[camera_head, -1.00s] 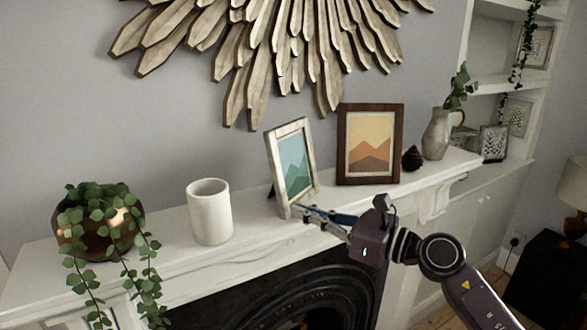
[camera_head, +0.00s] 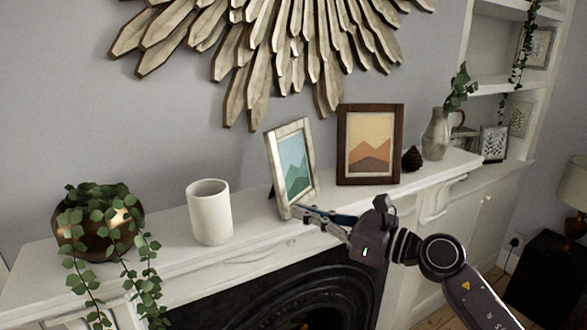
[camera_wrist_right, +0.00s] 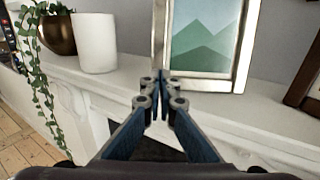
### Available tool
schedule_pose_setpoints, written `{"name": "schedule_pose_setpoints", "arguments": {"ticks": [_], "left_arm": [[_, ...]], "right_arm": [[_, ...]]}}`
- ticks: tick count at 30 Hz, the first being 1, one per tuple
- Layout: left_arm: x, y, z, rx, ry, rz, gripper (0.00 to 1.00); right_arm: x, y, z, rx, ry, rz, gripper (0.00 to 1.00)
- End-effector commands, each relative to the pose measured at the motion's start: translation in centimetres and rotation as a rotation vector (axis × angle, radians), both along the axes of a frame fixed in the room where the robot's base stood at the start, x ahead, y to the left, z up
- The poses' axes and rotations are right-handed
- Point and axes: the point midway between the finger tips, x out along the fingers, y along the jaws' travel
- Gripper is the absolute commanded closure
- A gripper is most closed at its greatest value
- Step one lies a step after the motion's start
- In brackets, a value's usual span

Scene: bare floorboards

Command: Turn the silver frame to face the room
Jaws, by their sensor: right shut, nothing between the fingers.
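The silver frame (camera_head: 291,166) stands on the mantelpiece (camera_head: 165,266), leaning back on a rear strut, with a green mountain picture in it. It is angled a little toward the right in the head view. My right gripper (camera_head: 298,210) is shut and empty, its fingertips at the frame's lower edge. In the right wrist view the frame (camera_wrist_right: 239,58) stands just beyond the closed fingertips (camera_wrist_right: 162,78). I cannot tell whether they touch it. My left gripper is not in view.
A white cup (camera_head: 209,213) and a trailing plant in a bronze pot (camera_head: 97,232) stand to the left. A brown frame (camera_head: 370,145), a pine cone (camera_head: 412,158) and a grey jug (camera_head: 436,135) stand to the right. The mantel is bare between cup and silver frame.

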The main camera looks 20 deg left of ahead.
Motion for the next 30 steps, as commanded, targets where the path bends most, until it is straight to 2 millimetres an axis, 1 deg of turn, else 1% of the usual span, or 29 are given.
{"name": "schedule_pose_setpoints", "arguments": {"ticks": [30], "left_arm": [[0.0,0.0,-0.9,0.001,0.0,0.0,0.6]], "right_arm": [[0.4,2.3,-0.1,-0.001,0.0,0.0,1.0]]}}
